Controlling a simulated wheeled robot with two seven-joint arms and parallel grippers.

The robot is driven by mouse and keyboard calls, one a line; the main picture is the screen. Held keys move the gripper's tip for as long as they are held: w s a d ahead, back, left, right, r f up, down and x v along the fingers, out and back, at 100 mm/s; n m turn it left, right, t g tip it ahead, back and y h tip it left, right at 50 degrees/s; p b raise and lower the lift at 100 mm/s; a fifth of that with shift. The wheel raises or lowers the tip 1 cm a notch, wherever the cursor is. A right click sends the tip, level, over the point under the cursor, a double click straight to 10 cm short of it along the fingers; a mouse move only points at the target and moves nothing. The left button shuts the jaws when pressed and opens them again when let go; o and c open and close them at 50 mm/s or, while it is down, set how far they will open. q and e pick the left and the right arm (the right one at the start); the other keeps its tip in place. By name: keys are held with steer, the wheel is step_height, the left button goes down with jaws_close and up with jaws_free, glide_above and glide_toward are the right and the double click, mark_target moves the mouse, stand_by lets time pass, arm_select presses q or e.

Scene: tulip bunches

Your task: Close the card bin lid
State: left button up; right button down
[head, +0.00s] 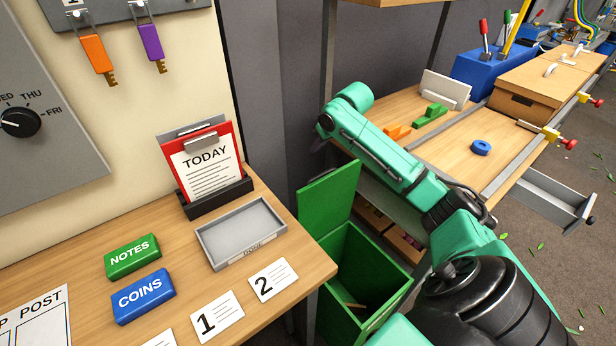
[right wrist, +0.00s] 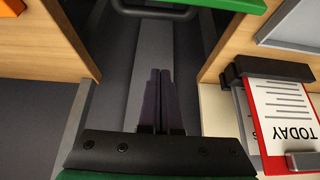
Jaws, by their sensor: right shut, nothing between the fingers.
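The card bin (head: 362,270) is a green box standing on the floor in the gap between the two tables. Its green lid (head: 328,203) stands open, tilted up at the bin's back side. A small brown piece lies inside the bin. My right gripper (head: 318,145) is above and behind the raised lid, apart from it. In the right wrist view its two dark fingers (right wrist: 160,97) are together and empty. A green edge at the top of that view looks like the lid (right wrist: 225,4). My left gripper is not in view.
The near table holds a grey tray (head: 241,232), a red TODAY clipboard (head: 205,160), NOTES (head: 132,257) and COINS (head: 143,296) blocks and number cards. The right workbench (head: 440,150) holds coloured pieces and a cardboard box (head: 530,85). A grey wall stands behind the gap.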

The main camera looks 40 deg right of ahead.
steer(key=s+p+x, duration=0.1)
steer(key=x, duration=0.8)
steer(key=s+p, duration=0.1)
steer(key=s+f+p, duration=0.1)
steer(key=s, duration=0.1)
steer(key=shift+s+f, duration=0.25)
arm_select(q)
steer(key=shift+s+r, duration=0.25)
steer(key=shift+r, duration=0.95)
arm_select(e)
steer(key=shift+w+a+f, duration=0.1)
